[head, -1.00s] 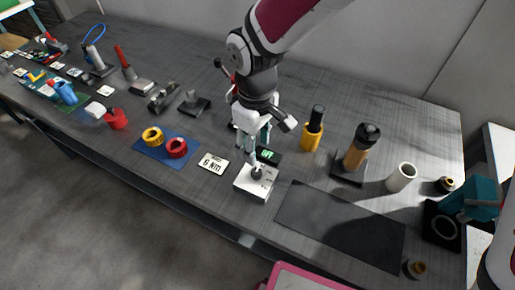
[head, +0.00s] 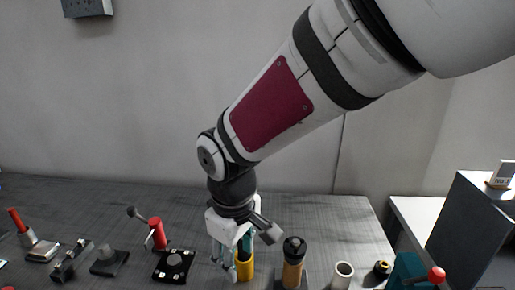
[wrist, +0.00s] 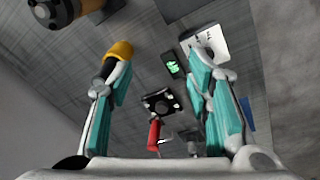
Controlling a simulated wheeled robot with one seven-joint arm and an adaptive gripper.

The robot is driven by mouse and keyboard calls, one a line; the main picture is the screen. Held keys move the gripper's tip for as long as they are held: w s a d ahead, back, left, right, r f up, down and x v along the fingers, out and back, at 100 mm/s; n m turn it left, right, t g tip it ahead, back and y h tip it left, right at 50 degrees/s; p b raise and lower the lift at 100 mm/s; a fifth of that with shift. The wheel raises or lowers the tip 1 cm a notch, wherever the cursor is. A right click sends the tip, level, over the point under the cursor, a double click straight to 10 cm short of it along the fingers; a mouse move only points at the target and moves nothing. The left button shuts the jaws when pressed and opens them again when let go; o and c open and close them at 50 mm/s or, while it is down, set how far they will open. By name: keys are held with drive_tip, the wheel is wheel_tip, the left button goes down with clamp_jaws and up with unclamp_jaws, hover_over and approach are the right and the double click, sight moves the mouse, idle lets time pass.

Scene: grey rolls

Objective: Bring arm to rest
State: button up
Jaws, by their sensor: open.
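My gripper (head: 232,266) hangs fingers-down from my arm above the grey workbench (head: 330,215). In the wrist view its two teal-padded fingers (wrist: 155,75) are wide apart with nothing held between them. In the head view the fingers overlap the yellow cup (head: 246,268) with its dark insert, which stands behind them. In the wrist view the cup's yellow rim (wrist: 121,48) shows beside the left finger. I cannot tell the exact gap between finger and cup.
A black base (head: 174,266) and a red-handled tool (head: 156,234) stand left of the gripper. A wood-coloured cylinder with black top (head: 292,265) and a white tube (head: 342,275) stand right. A green-lit display (wrist: 172,66) and white card (wrist: 212,42) show in the wrist view.

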drive_tip(key=s+d+r+m+t, duration=0.25)
drive_tip(key=d+r+m, duration=0.4)
drive_tip(key=d, duration=0.75)
drive_tip(key=s+d+r+m+t, duration=0.1)
drive_tip(key=s+d+r+m, duration=0.3)
drive_tip(key=s+d, duration=0.5)
drive_tip(key=shift+s+d+r, duration=0.25)
drive_tip(key=shift+s+d, duration=0.1)
drive_tip(key=shift+s, duration=0.15)
drive_tip(key=shift+m, duration=0.25)
